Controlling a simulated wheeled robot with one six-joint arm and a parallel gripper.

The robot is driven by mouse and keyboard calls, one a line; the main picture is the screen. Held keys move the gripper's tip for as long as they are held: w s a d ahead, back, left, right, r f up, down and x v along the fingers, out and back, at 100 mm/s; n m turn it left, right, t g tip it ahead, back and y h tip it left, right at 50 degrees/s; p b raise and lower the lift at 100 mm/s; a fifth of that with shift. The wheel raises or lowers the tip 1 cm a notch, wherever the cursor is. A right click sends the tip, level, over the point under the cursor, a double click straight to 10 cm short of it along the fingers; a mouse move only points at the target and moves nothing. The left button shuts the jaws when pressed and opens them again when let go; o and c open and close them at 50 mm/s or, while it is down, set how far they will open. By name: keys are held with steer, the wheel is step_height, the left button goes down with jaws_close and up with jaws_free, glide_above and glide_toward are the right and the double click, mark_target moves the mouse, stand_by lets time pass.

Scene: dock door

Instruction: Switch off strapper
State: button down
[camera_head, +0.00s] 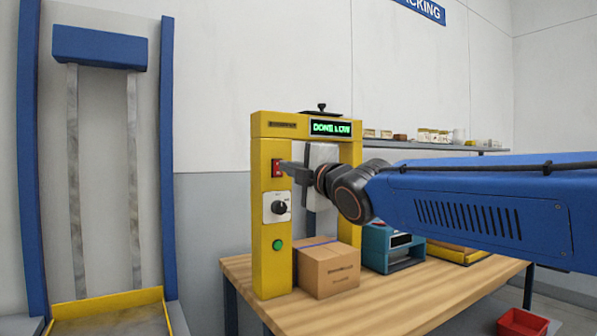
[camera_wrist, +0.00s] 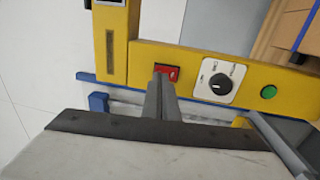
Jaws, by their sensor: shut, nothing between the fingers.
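The strapper (camera_head: 270,218) is a yellow arch on the wooden bench, with a lit green display (camera_head: 330,128) on its top beam. Its left post carries a red switch (camera_head: 277,168), a black dial on a white plate (camera_head: 277,207) and a green button (camera_head: 277,244). My gripper (camera_head: 284,163) is shut and empty, with its tips at the red switch. In the wrist view the fingertips (camera_wrist: 161,80) lie over part of the red switch (camera_wrist: 174,73); I cannot tell whether they touch it. The dial (camera_wrist: 219,82) and green button (camera_wrist: 269,91) are clear beside it.
A strapped cardboard box (camera_head: 328,270) stands in the arch on the bench (camera_head: 400,300). A teal device (camera_head: 385,250) is right of it. A shelf of small items (camera_head: 430,146) is behind. A blue-posted frame (camera_head: 167,150) stands left, a red bin (camera_head: 522,322) lower right.

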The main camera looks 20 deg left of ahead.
steer(key=shift+x, duration=0.95)
steer(key=shift+a, duration=0.1)
steer(key=shift+w+r, duration=0.1)
